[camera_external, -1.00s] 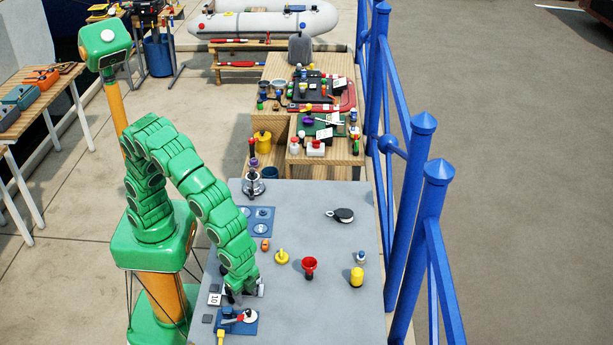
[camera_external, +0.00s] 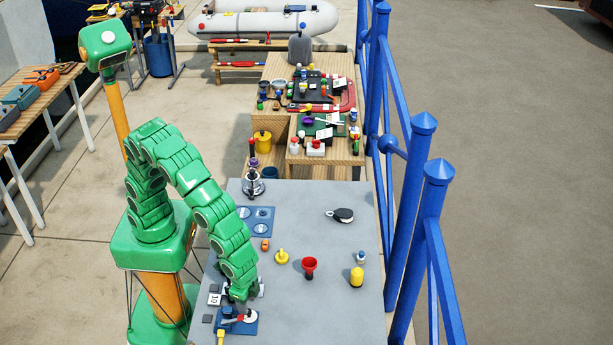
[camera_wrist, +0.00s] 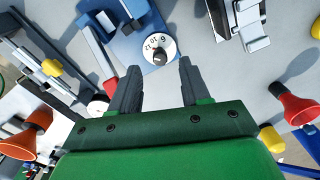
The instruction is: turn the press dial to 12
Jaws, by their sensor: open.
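The press dial (camera_wrist: 159,49) is a white disc with black numbers and a dark centre knob. In the wrist view 6, 10 and 12 can be read on its upper left part. In the external view the base (camera_external: 237,327) is at the table's near left, with the dial (camera_external: 250,317) partly visible. My gripper (camera_wrist: 159,68) is open and empty. Its fingertips are on either side of the knob in the wrist picture, just short of the dial. I cannot tell whether they touch it.
A metal fixture (camera_wrist: 240,22) stands close right of the dial. A red funnel (camera_external: 309,266), yellow pieces (camera_external: 356,277) and a black pulley (camera_external: 341,215) stand farther off. Blue railing (camera_external: 405,200) borders the right side.

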